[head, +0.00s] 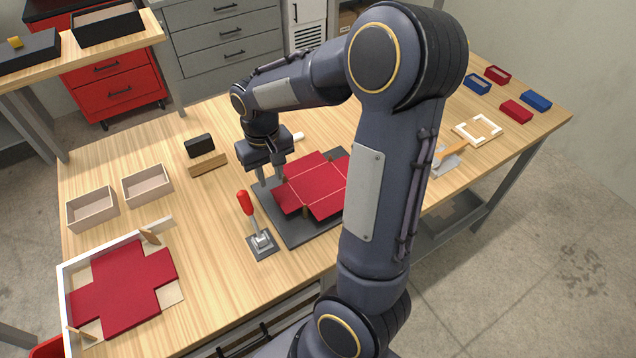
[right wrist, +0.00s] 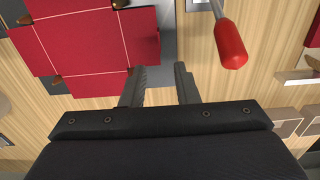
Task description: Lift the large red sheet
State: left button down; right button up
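A red cross-shaped sheet (head: 122,287) lies flat in a white-edged corner tray (head: 67,299) at the front left of the table. A second red sheet with pale crease lines (head: 318,183) lies on the dark former plate (head: 284,236) near the middle, partly hidden by my right arm. It also fills the upper left of the right wrist view (right wrist: 91,41). My right gripper (head: 269,180) is open and points down by this creased sheet's left flap. In the right wrist view its fingers (right wrist: 160,83) are apart with nothing between them. My left gripper is not in view.
A red-handled clamp (head: 246,206) stands at the plate's front left, close to my right gripper. Two open boxes (head: 147,185) sit left. A black block (head: 199,146) is behind. Small red and blue boxes (head: 516,111) and a pale frame (head: 478,130) lie right.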

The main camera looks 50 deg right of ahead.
aim_at(275, 195)
jog(key=f, duration=0.4)
jog(key=f+p, duration=0.1)
jog(key=f, duration=0.1)
jog(key=shift+s+a, duration=0.1)
jog(key=shift+s, duration=0.25)
jog(key=shift+c, duration=0.5)
grip_shut()
